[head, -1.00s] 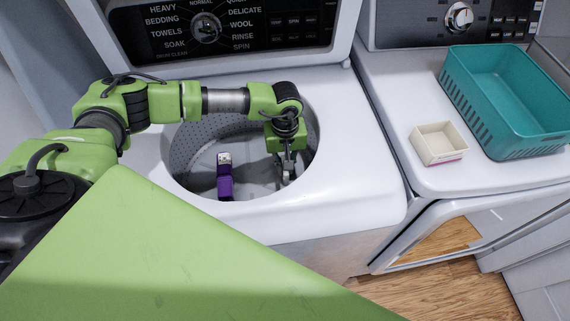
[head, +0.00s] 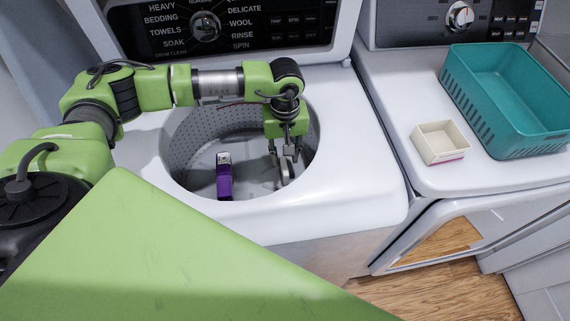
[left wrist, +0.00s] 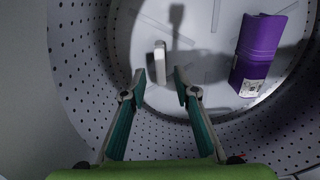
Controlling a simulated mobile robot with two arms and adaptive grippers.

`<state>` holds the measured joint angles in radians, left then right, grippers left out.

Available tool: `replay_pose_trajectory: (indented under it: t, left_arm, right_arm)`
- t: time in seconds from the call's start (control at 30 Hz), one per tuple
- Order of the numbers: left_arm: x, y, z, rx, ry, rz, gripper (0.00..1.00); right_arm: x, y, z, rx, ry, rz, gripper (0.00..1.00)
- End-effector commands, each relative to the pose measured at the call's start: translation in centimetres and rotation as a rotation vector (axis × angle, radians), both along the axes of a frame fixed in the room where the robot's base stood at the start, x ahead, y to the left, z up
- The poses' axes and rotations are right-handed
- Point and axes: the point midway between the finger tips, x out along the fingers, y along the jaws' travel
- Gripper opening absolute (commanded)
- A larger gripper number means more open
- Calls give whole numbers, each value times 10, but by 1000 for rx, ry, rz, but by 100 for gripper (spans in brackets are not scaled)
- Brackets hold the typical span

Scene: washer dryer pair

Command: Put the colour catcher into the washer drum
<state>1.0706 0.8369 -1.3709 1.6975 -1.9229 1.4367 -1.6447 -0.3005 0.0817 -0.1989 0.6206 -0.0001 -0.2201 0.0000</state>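My left gripper (head: 284,156) reaches down into the open washer drum (head: 196,140), at its right side. In the left wrist view the gripper (left wrist: 160,84) has its two fingers apart, with nothing between the tips. A small, slim white piece (left wrist: 160,62), seemingly the colour catcher, is just beyond the fingertips, over the drum floor. It also shows in the head view (head: 288,173) below the gripper. I cannot tell whether it rests on the floor. A purple pack with a white label (head: 224,180) stands in the drum, also in the left wrist view (left wrist: 258,48). My right gripper is out of view.
The washer's white top (head: 365,170) surrounds the round opening, close to my left arm. On the dryer to the right are a small, open cream box (head: 438,150) and a teal basket (head: 482,110). The washer's control panel (head: 215,30) stands behind the arm.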

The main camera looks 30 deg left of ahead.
Motion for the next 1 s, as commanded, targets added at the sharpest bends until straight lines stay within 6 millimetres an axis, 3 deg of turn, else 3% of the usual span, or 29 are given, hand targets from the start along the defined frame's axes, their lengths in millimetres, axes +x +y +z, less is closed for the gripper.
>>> replay_pose_trajectory:
  t: [0.2, 0.4, 1.0]
  left_arm:
    - [1, 0, 43, -1, -4, 0, 28]
    - [0, 0, 64, 1, -1, 0, 28]
    - [0, 0, 69, 1, 1, 1, 28]
  right_arm:
    - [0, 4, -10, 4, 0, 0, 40]
    - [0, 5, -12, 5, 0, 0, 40]
    - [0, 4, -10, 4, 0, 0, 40]
